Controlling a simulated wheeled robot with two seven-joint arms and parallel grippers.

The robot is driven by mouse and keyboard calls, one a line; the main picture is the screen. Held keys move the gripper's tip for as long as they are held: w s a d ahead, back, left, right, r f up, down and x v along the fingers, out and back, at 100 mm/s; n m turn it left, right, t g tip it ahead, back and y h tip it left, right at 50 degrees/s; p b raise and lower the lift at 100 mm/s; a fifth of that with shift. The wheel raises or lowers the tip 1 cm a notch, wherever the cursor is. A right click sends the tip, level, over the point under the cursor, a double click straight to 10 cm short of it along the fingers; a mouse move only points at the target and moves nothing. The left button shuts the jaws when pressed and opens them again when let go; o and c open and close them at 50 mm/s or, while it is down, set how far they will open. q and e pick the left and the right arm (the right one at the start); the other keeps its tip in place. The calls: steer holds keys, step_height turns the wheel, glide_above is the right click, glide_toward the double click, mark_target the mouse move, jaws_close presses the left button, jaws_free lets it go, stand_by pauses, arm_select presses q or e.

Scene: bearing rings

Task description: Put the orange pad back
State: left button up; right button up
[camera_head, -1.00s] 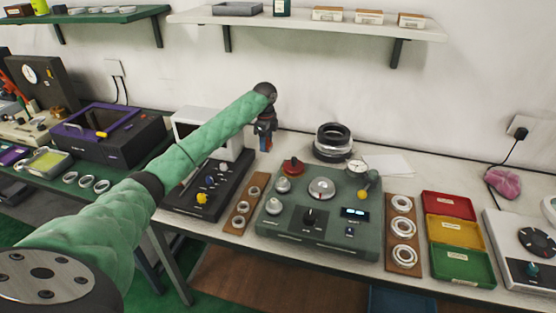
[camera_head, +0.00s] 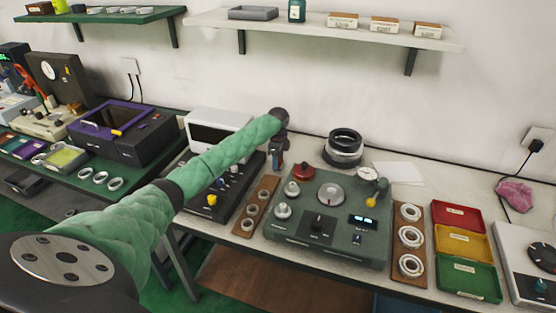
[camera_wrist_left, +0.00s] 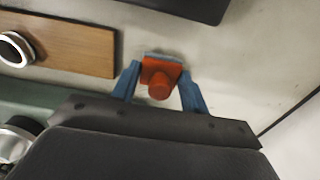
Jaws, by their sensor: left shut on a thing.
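The orange pad (camera_wrist_left: 160,78), a small block with a round knob, sits between the blue fingers of my left gripper (camera_wrist_left: 158,88) in the left wrist view. The gripper is shut on it, over a bare pale strip of bench. In the head view my left gripper (camera_head: 278,163) points down between the white-screened machine (camera_head: 218,133) and the green test machine (camera_head: 326,218). The pad is too small to make out there. Whether it touches the bench is unclear. My right gripper is not in view.
A wooden board with rings (camera_head: 256,206) lies just in front of the gripper; another ring board (camera_head: 410,238) is right of the green machine. Red, yellow and green trays (camera_head: 466,283) stand farther right.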

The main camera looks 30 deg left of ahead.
arm_select(q)
steer(key=shift+f, duration=0.35)
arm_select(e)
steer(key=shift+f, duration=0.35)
arm_select(q)
steer(key=shift+f, duration=0.15)
steer(key=o, duration=1)
steer(key=shift+c, duration=0.2)
steer(key=shift+r, duration=0.6)
step_height(320, 180, up, 11)
steer(key=b, duration=0.3)
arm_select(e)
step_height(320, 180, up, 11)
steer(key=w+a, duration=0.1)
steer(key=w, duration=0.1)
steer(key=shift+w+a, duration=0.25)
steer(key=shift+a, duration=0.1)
arm_select(q)
steer(key=shift+r, duration=0.1)
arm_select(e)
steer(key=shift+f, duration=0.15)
